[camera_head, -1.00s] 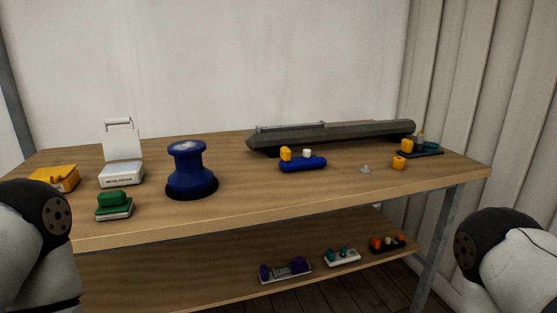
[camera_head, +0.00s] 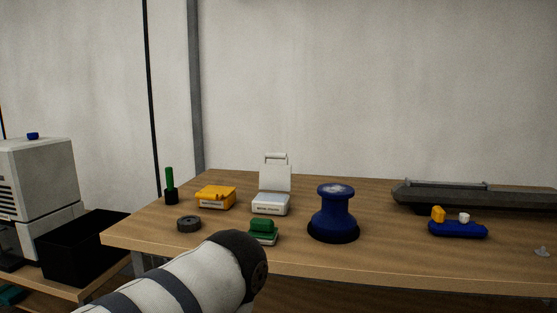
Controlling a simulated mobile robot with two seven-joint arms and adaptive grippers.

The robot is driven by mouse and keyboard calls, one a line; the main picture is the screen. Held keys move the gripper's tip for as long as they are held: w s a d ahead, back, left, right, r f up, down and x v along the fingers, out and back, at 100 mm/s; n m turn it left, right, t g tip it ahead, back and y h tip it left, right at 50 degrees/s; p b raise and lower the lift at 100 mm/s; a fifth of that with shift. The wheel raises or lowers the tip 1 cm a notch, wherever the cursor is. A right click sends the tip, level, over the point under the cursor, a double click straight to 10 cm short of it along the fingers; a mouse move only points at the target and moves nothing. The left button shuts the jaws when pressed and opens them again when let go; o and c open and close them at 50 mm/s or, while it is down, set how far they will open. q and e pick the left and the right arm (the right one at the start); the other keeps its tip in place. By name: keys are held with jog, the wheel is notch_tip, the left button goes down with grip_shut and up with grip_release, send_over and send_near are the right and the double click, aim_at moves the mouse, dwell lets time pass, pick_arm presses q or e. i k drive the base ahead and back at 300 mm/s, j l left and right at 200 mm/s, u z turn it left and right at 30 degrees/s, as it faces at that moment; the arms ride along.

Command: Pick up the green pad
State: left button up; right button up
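The green pad (camera_head: 265,226) sits on a small pale base (camera_head: 264,240) near the front edge of the wooden table (camera_head: 420,263). It lies left of the blue winch-like drum and in front of the white box. My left arm comes in from below in the head view, and its dark rounded joint is just in front of and left of the pad, covering part of the table edge. Neither gripper shows in the frame, so nothing can be seen between any fingers.
Close by stand a blue drum (camera_head: 334,214), an open white box (camera_head: 271,203), a yellow box (camera_head: 216,197), a dark ring (camera_head: 189,224) and a green-handled item (camera_head: 169,187). A blue block (camera_head: 458,230) and a long dark spar (camera_head: 480,198) are right. A black bin (camera_head: 80,250) stands left.

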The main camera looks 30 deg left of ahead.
aim_at(263, 231)
jog(key=u, duration=1.1)
